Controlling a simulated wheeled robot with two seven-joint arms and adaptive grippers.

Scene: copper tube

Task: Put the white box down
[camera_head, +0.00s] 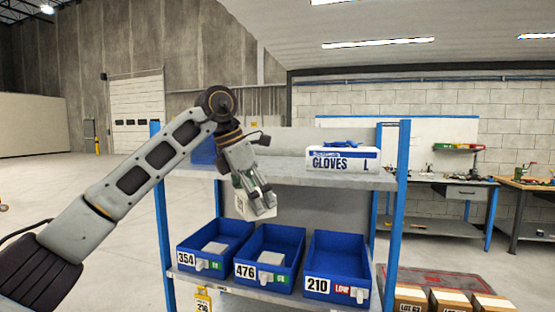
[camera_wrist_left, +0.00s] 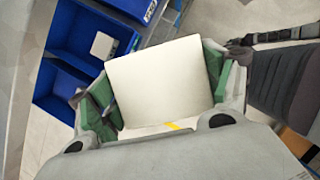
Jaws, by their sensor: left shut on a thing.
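The white box (camera_wrist_left: 160,82) fills the middle of the left wrist view, between the green-padded fingers of my left gripper (camera_wrist_left: 158,92). In the head view the white box (camera_head: 242,207) shows partly behind the fingers of my left gripper (camera_head: 258,192). The gripper is shut on it and holds it in the air, in front of the shelf rack and above the blue bins. My right gripper is in neither view.
The blue rack has an upper shelf (camera_head: 290,172) with a gloves box (camera_head: 343,158). Its lower shelf holds blue bins marked 354 (camera_head: 213,245), 476 (camera_head: 268,258) and 210 (camera_head: 337,268). The 354 and 476 bins hold pale items. Cardboard boxes (camera_head: 450,300) stand at lower right.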

